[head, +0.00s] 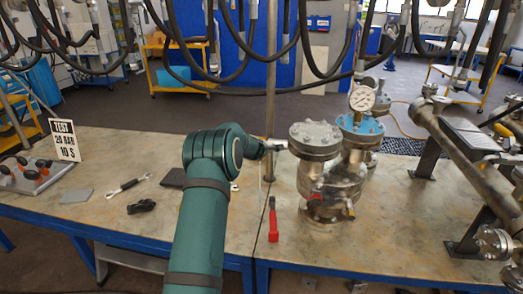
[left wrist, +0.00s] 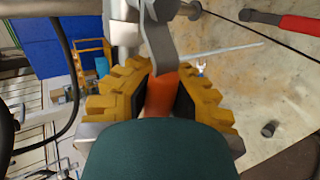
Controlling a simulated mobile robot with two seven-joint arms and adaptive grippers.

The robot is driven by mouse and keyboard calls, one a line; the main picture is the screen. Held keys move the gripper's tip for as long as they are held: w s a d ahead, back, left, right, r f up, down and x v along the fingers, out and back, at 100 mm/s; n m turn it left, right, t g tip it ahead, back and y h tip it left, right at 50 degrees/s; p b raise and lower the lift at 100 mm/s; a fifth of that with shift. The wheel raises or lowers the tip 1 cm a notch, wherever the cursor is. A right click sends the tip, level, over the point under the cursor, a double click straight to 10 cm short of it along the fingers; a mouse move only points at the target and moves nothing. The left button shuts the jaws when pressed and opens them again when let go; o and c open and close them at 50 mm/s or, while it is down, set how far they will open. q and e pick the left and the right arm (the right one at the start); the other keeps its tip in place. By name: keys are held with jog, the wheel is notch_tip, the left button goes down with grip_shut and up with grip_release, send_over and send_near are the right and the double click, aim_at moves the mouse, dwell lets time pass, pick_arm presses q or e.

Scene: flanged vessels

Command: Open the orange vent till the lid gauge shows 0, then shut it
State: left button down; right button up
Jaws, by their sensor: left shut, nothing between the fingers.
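A steel flanged vessel (head: 332,180) stands on the bench. A dial gauge (head: 361,98) rises above the blue lid (head: 361,124); its needle is too small to read. My left gripper (head: 276,146) is beside the grey upper flange (head: 315,138), on its left. In the left wrist view, an orange piece (left wrist: 161,92), likely the vent handle, shows in line with the yellow fingers. The gripper is shut with nothing held; whether it touches the orange piece I cannot tell. The orange vent is not clear in the head view. My right gripper is out of view.
A red-handled tool (head: 273,220) lies in front of the vessel. A wrench (head: 129,186), a dark clamp-like item (head: 141,206) and a sign reading TEST 20 BAR 10 S (head: 64,140) are at left. Pipework (head: 465,155) crowds the right; hoses (head: 215,75) hang above.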

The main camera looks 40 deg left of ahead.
pick_arm(q)
jog(key=shift+r, duration=0.15)
dwell(0.3)
jog(key=c, duration=0.8)
grip_release()
jog(key=shift+c, duration=0.2)
jog(key=shift+s, duration=0.1)
jog(key=v, duration=1.2)
jog(key=shift+d, duration=0.15)
